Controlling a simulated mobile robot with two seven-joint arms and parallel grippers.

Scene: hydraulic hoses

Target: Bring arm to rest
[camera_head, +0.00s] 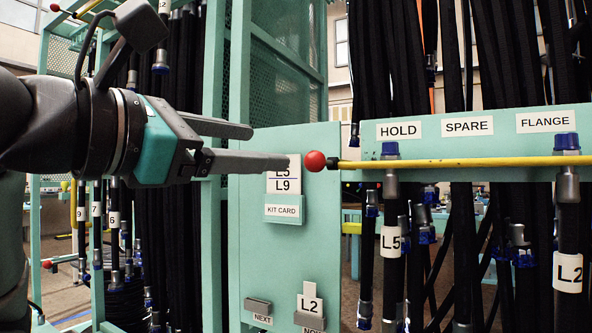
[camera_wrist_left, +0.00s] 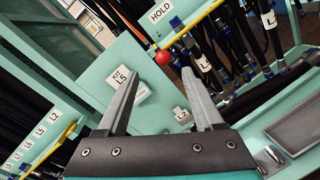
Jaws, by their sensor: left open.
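My left gripper (camera_head: 268,146) comes in from the left in the head view, in front of the teal panel (camera_head: 262,250). Its two grey fingers are apart with nothing between them. One fingertip overlaps the top of the kit card (camera_head: 285,187), which reads L9 on its lower line; I cannot tell if they touch. In the left wrist view the open fingers (camera_wrist_left: 165,85) point toward the panel, with the kit card (camera_wrist_left: 122,78) beyond the left finger. My right gripper is not in view.
A yellow bar (camera_head: 450,162) with a red ball end (camera_head: 314,161) crosses the rack under the HOLD, SPARE and FLANGE labels. Hoses tagged L5 (camera_head: 391,241) and L2 (camera_head: 568,272) hang there. An L2 card (camera_head: 310,304) sits low on the panel. More hoses hang behind my arm.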

